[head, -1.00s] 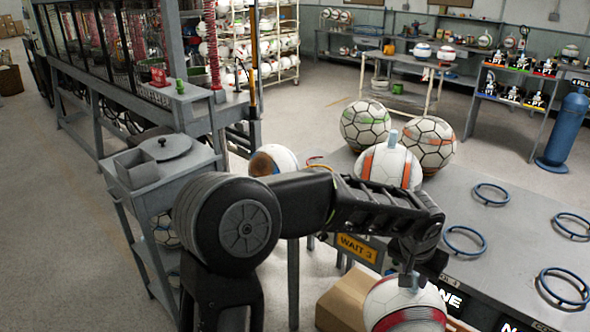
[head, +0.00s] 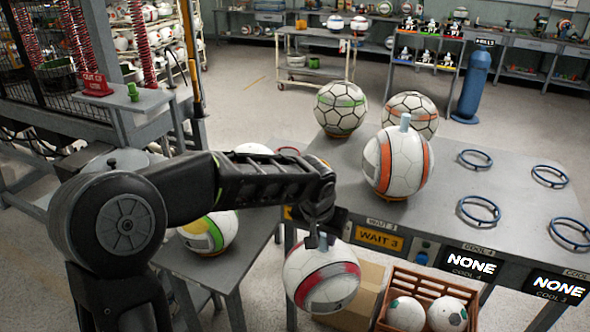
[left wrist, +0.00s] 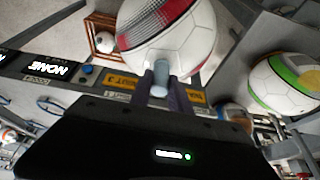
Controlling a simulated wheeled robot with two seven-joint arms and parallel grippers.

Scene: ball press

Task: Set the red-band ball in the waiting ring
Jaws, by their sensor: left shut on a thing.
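The red-band ball (head: 322,277) is white with a broad red band and hangs below my left gripper (head: 318,240). The gripper is shut on the blue-grey peg on top of it; the peg (left wrist: 160,78) shows between the fingers in the left wrist view, with the ball (left wrist: 165,30) beyond. The ball hangs in front of the bench edge, left of and below the WAIT 3 sign (head: 380,238). An orange-band ball (head: 397,163) stands behind that sign on an orange ring. My arm hides part of the bench top, and I cannot make out an empty waiting ring. My right gripper is out of view.
Blue rings (head: 479,210) stand empty on the right of the bench (head: 430,215). Two larger balls, one green-striped (head: 341,108), stand at its back. A yellow-green-band ball (head: 208,232) sits on a side table (head: 215,265). A crate of balls (head: 386,322) stands below the bench front.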

